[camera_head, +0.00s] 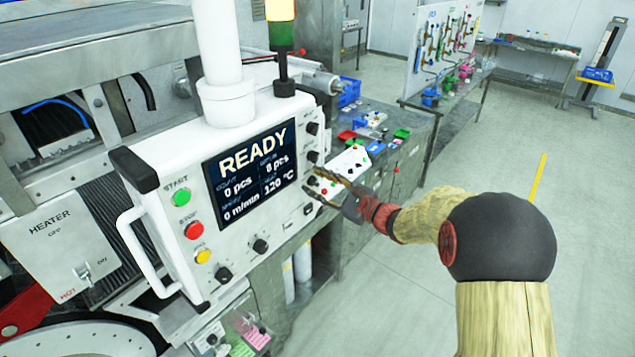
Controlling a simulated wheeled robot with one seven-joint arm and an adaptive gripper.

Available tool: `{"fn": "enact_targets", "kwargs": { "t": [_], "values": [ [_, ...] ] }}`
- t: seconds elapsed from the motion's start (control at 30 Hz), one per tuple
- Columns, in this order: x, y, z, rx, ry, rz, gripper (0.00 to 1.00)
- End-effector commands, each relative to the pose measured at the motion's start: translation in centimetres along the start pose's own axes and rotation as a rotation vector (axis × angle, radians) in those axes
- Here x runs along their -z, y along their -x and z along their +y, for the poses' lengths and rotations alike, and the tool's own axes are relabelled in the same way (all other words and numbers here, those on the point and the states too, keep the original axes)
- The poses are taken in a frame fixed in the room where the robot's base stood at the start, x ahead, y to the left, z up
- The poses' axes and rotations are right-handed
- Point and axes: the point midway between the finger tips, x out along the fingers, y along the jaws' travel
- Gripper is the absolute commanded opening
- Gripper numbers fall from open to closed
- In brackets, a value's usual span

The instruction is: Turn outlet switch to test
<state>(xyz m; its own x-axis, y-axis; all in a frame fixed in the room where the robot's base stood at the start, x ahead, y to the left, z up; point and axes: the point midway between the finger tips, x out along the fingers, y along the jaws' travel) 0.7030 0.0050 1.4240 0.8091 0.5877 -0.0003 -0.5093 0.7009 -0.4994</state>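A white control panel (150,165) carries a dark screen (252,172) reading READY, 0 pcs, 8 pcs, 0 m/min and 120 °C. Black knobs sit in a column right of the screen: a top knob (313,128), a second knob (313,156) and lower ones partly behind my gripper. Two more black knobs, a left one (223,274) and a right one (260,246), sit below the screen. Knob labels are too small to read, so I cannot tell which is the outlet switch. My gripper (310,179) is open at the right-hand column, its fingers apart around a lower knob; contact is unclear.
Green (180,197), red (194,230) and yellow (204,256) buttons line the panel's left side, beside a white handle (140,240). A signal tower (282,45) and white column (220,60) rise above. A cluttered bench (425,130) stands behind; the floor at right is clear.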

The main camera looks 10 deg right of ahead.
Motion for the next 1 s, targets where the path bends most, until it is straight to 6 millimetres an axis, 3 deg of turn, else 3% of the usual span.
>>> {"fn": "enact_targets", "kwargs": {
  "t": [0.1, 0.77, 1.0],
  "values": [
    [-0.01, 0.01, -0.01, 0.000, 0.000, 0.000, 0.37],
    [-0.02, 0.03, 0.01, -0.001, 0.000, 0.000, 0.00],
    [-0.01, 0.03, 0.01, -0.001, -0.013, 0.000, 0.00]
  ]
}}
